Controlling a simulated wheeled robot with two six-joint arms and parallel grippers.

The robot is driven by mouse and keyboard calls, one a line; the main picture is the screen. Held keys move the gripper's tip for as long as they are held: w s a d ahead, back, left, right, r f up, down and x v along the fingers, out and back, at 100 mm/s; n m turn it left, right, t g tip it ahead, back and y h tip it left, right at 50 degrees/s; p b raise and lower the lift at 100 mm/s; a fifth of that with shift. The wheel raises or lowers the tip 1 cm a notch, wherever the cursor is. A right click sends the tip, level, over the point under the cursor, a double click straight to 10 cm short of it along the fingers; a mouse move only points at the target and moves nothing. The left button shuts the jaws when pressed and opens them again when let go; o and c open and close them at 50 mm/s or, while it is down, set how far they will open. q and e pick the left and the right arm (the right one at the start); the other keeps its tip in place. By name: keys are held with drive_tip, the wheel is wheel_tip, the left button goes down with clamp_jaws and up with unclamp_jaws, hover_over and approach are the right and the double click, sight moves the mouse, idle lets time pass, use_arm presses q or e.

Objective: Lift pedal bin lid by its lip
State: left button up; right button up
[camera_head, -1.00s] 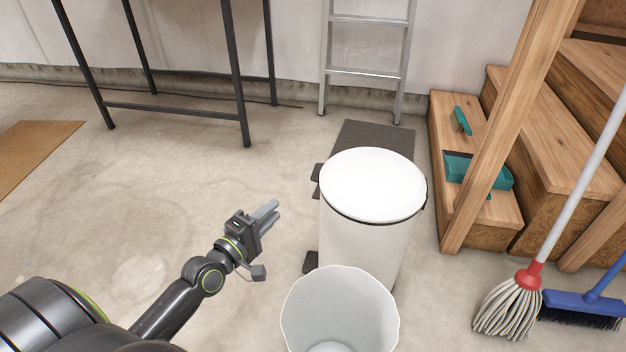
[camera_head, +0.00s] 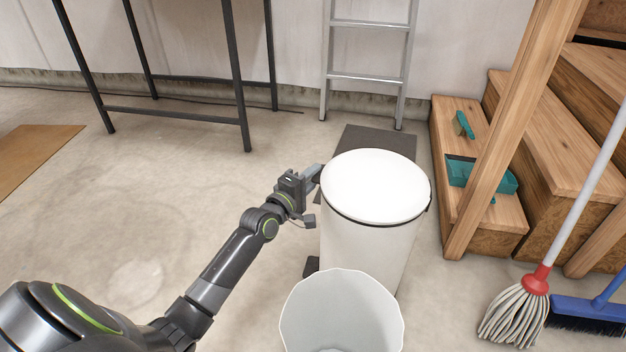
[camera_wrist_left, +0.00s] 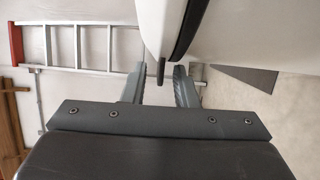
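The white pedal bin (camera_head: 360,245) stands upright on the floor with its round white lid (camera_head: 375,185) closed on a dark rim. My left gripper (camera_head: 313,173) is at the lid's left edge, its fingers pointing toward it. In the left wrist view my left gripper (camera_wrist_left: 159,78) is open, its two fingers apart. A small dark lip (camera_wrist_left: 161,73) at the lid's edge shows between the fingertips, with no clear grip on it. The lid (camera_wrist_left: 158,22) and dark rim (camera_wrist_left: 188,30) also show there. My right gripper is not in view.
An open white bucket (camera_head: 342,310) stands just in front of the bin. A dark mat (camera_head: 375,138) lies behind it. Wooden steps (camera_head: 480,225), a mop (camera_head: 515,310) and a blue broom (camera_head: 588,310) are at the right.

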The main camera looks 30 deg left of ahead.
use_arm(q)
drive_tip(key=shift+w, duration=0.25)
clamp_jaws()
